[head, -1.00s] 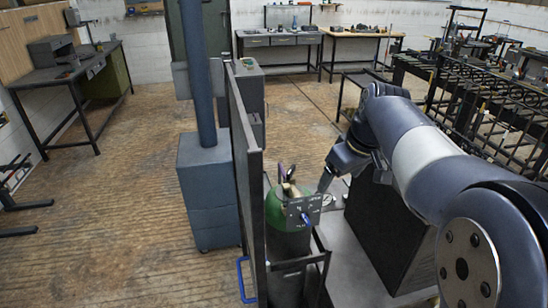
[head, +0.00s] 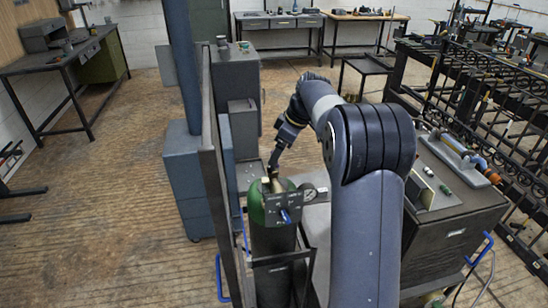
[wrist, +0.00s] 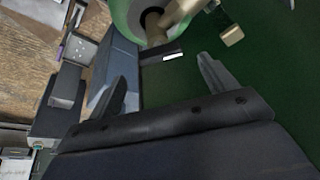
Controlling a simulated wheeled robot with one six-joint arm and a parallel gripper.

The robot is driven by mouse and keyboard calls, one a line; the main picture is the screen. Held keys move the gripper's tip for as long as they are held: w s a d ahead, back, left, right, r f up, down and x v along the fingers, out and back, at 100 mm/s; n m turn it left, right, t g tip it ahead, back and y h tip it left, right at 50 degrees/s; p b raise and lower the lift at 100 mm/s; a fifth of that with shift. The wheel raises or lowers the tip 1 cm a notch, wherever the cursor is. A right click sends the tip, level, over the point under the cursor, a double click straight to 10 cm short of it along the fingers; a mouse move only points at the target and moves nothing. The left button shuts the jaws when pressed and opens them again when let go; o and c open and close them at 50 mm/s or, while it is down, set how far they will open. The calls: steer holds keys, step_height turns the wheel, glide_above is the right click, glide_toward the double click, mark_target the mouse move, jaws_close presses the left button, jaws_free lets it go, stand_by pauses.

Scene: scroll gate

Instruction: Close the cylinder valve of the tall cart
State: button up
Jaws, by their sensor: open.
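The cart (head: 284,261) has a dark frame and holds a green cylinder (head: 257,208) upright. A grey plate (head: 283,207) with a blue part and a round gauge beside it stands at the cylinder's top. My gripper (head: 273,166) points down just above and behind that top. In the wrist view my gripper (wrist: 165,78) is open, its two fingers apart with nothing clearly between them. A brass valve body (wrist: 164,22) on the green cylinder top (wrist: 124,13) lies just beyond the fingertips. I cannot tell which part is the valve's handwheel, or whether a finger touches it.
A tall dark panel (head: 215,190) stands close along the cart's left side, with a blue-grey post and box (head: 190,180) beyond it. A dark cabinet (head: 450,220) with tools on top stands at right. Black railings (head: 470,100) lie behind it. Open floor is at left.

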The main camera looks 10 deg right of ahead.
steer(key=shift+p+x, duration=0.3)
steer(key=shift+x, duration=2.1)
steer(key=shift+r, duration=0.1)
steer(key=c, duration=1)
